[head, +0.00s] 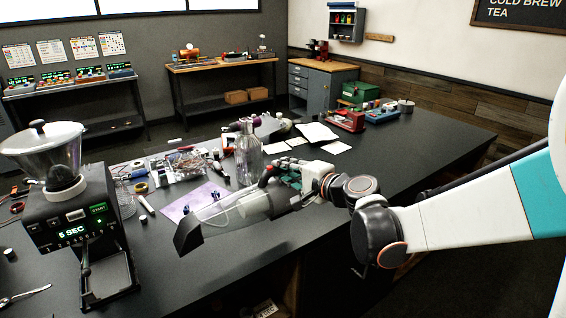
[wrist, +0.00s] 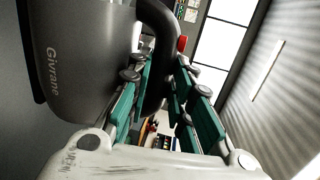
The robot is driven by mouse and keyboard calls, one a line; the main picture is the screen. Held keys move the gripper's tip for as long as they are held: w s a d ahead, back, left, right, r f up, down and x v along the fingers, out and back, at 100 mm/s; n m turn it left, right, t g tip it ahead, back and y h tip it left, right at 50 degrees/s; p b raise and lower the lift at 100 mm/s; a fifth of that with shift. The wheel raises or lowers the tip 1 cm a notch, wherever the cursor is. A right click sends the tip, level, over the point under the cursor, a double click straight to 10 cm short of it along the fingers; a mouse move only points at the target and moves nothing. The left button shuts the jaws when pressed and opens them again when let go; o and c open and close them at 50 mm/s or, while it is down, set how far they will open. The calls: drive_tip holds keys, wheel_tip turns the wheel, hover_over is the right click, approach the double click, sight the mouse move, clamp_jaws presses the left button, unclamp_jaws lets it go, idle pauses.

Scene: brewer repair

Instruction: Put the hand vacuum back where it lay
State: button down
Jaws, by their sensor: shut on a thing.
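The hand vacuum (head: 235,210) has a grey, partly clear body and a dark angled nozzle at its left end. My gripper (head: 290,174) is shut on it, and it hangs tilted over the front part of the dark bench, nozzle pointing left and down. In the wrist view my gripper's green-padded fingers (wrist: 160,92) are around its dark handle (wrist: 160,35), and the dark grey body (wrist: 85,60) with the word "Givrane" fills the left side. Its height above the bench is hard to tell.
A coffee grinder (head: 75,215) showing "5 SEC" stands at the left. White papers (head: 318,132) lie further back. The bench's right part (head: 430,150) is bare.

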wheel_tip(320, 180, down, 11)
drive_tip(key=b, duration=0.3)
drive_tip(key=shift+f+b, duration=0.15)
drive_tip(key=shift+b, duration=0.2)
drive_tip(key=shift+f, duration=0.15)
drive_tip(key=c, duration=1.4)
unclamp_jaws()
drive_tip(key=shift+c, duration=0.2)
drive_tip(key=shift+s+d+r, duration=0.25)
drive_tip(key=shift+s+d, duration=0.05)
drive_tip(key=s+d+r+n+g+h, duration=0.1)
drive_tip(key=s+d+n+h, duration=0.2)
drive_tip(key=s+d, duration=0.3)
drive_tip(key=s+d+r+n+g+h+p, duration=0.1)
drive_tip(key=s+d, duration=0.5)
drive_tip(key=s, duration=0.8)
drive_tip(key=s+d+r+n+g+h+p, duration=0.1)
drive_tip(key=s+d+r+n+g+h, duration=0.1)
drive_tip(key=s+d+n+h, duration=0.4)
drive_tip(key=shift+s+d+r+n+g, duration=0.3)
drive_tip(key=shift+s+d+g, duration=0.25)
drive_tip(key=shift+s, duration=1.7)
